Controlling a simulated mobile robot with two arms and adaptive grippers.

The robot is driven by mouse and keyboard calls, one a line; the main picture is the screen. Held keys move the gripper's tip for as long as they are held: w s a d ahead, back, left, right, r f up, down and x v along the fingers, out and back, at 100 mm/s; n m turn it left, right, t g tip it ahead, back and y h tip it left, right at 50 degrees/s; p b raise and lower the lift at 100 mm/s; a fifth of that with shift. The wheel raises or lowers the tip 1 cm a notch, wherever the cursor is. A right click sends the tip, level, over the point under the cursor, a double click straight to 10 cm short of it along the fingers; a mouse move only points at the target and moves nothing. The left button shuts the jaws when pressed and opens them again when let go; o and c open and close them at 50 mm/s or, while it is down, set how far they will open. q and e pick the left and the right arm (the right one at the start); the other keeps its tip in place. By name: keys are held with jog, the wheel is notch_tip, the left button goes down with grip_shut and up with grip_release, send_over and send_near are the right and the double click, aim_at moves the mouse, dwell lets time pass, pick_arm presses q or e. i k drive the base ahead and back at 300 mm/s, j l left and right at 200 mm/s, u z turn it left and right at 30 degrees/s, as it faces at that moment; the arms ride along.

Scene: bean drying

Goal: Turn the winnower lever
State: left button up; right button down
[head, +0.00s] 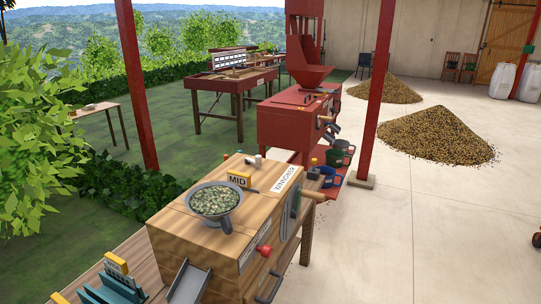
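The winnower (183,238) is a wooden box in the lower middle of the head view, with a white name label (287,180) along its top edge. A grey hopper (215,203) full of pale green beans sits on top. A red knob (264,250) sticks out of the near face, below a second white label. I cannot tell for certain which part is the lever. Neither of my grippers shows.
A red machine (285,125) stands behind the winnower, with buckets (340,152) beside it. A red post (374,95) rises to the right and another (136,85) to the left. Bean piles (437,135) lie on the concrete. The floor at lower right is mostly clear.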

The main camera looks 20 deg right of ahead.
aim_at(248, 161)
jog(key=i+l, duration=0.15)
jog(key=l, duration=0.2)
jog(key=i+l+u, duration=0.1)
jog(key=l, duration=0.25)
jog(key=i+l, duration=0.2)
jog(key=l, duration=0.2)
jog(key=i+l+u, duration=0.1)
jog(key=l, duration=0.25)
jog(key=i+l, duration=0.15)
jog(key=l, duration=0.25)
